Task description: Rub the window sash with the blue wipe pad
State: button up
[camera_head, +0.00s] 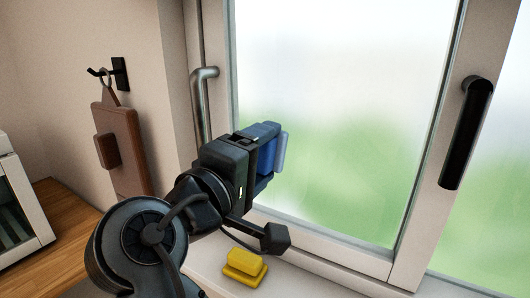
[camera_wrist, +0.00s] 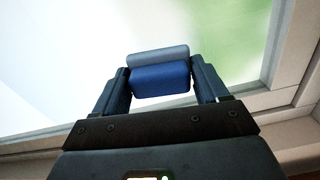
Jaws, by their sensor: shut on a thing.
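The window sash (camera_head: 421,180) is a pale frame around a large frosted pane (camera_head: 330,120), with a black handle (camera_head: 466,133) on its right stile. My gripper (camera_head: 268,150) is raised in front of the lower left of the pane. It is shut on the blue wipe pad (camera_wrist: 160,78), which sits between both fingers in the wrist view. The pad has a dark blue grip and a lighter blue face (camera_wrist: 158,55) turned toward the glass. Whether that face touches the pane cannot be told.
A yellow block (camera_head: 245,266) lies on the white sill (camera_head: 305,283) below my gripper. A metal bar handle (camera_head: 201,105) stands left of the pane. A brown board (camera_head: 120,150) hangs from a black wall hook (camera_head: 119,73). A wooden counter (camera_head: 50,220) is at the left.

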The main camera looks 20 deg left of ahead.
jog(key=shift+s+a+p, duration=0.15)
jog(key=shift+s+p, duration=0.15)
jog(key=shift+s, duration=1.1)
jog(key=shift+s+a+p, duration=0.15)
jog(key=shift+s+p, duration=0.1)
jog(key=shift+s, duration=1.15)
jog(key=shift+s+r, duration=0.1)
jog(key=shift+s, duration=0.05)
jog(key=s, duration=0.1)
jog(key=s+p, duration=0.1)
jog(key=shift+s+a, duration=0.2)
jog(key=shift+s, duration=0.15)
